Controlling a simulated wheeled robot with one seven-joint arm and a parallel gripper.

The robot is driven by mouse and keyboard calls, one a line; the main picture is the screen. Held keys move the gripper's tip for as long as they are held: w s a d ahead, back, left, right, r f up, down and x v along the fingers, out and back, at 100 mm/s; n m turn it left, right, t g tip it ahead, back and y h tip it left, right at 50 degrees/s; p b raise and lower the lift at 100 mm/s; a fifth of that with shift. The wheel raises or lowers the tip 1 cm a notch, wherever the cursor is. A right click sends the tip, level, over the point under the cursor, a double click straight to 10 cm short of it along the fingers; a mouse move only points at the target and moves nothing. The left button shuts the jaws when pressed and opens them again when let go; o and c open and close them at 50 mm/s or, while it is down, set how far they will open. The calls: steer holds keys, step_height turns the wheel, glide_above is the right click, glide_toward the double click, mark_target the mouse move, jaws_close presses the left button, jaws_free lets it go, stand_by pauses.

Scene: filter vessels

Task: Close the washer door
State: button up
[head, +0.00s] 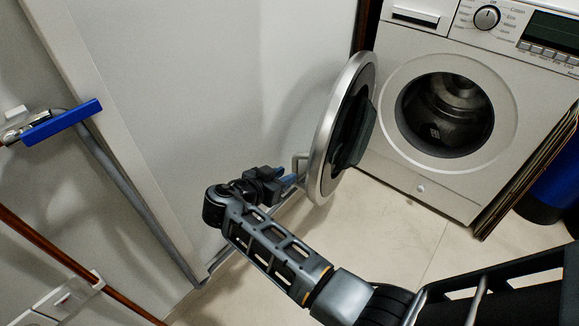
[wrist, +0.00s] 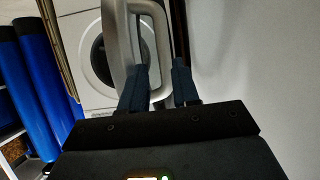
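The washer (head: 392,125) stands at the back right, with its round drum opening uncovered. Its door (head: 325,130) has a silver rim and dark glass, and is swung wide open to the left. A grey handle (head: 299,163) is on the door's near left side; it also shows in the wrist view (wrist: 164,45). My gripper (head: 288,182) is at this handle. In the wrist view my gripper (wrist: 160,78) has its two dark blue fingers apart, with the handle's grey bar reaching between them. Whether both fingers touch it is unclear.
A white wall panel (head: 225,90) stands close to the left of the door and gripper. Blue cylinders (wrist: 40,75) stand beside the washer, partly hidden by flat boards (head: 525,180). The light tiled floor (head: 385,235) before the washer is clear.

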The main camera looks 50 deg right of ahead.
mark_target(293, 166)
steer(key=shift+w+d+r+m+g, duration=0.2)
steer(key=shift+w+r+m+g, duration=0.25)
steer(key=shift+r+m, duration=0.1)
steer(key=shift+b+x, duration=0.95)
steer(key=shift+x, duration=2.95)
steer(key=shift+d+r, duration=0.1)
steer(key=shift+r, duration=0.1)
jaws_close()
